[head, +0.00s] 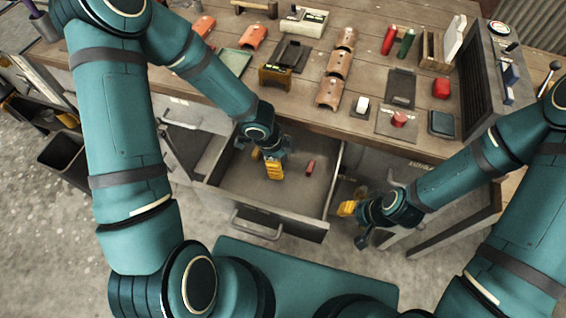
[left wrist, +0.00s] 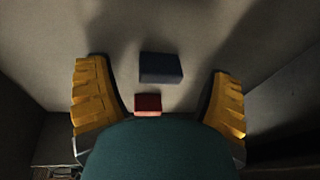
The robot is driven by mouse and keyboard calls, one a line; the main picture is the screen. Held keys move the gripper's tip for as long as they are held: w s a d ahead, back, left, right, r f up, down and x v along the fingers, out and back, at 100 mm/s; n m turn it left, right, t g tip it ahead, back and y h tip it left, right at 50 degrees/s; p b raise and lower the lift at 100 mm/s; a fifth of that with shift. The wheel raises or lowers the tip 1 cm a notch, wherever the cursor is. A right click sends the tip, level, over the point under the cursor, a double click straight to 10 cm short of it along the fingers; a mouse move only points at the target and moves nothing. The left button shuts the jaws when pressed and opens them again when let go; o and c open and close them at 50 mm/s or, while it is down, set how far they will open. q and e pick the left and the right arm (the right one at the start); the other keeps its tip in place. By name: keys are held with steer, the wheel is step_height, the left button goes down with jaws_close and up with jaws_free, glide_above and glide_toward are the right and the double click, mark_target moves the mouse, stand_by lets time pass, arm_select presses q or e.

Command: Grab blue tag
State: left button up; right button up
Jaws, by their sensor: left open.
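The blue tag (left wrist: 161,68) looks like a small dark blue block on the pale drawer floor in the left wrist view. It lies between my left gripper's spread yellow fingers, with gaps on both sides. A smaller red block (left wrist: 148,104) lies nearer the palm, partly hidden by my wrist; a red block also shows in the head view (head: 310,167). My left gripper (head: 272,168) is open, reaching down into the drawer. I cannot make out the blue tag in the head view. My right gripper (head: 352,210) is outside the drawer, to its right; its jaw state is unclear.
The open drawer (head: 328,190) has walls around my left gripper and a handle (head: 256,229) at its front. The workbench (head: 300,117) above holds orange curved parts (head: 331,92), a red knob (head: 399,119) and a dark rack (head: 466,88). Most of the drawer floor is bare.

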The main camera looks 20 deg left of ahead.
arm_select(q)
steer(key=shift+w+d+f, duration=0.1)
steer(key=shift+f, duration=0.3)
steer(key=c, duration=1)
steer(key=shift+r, duration=0.1)
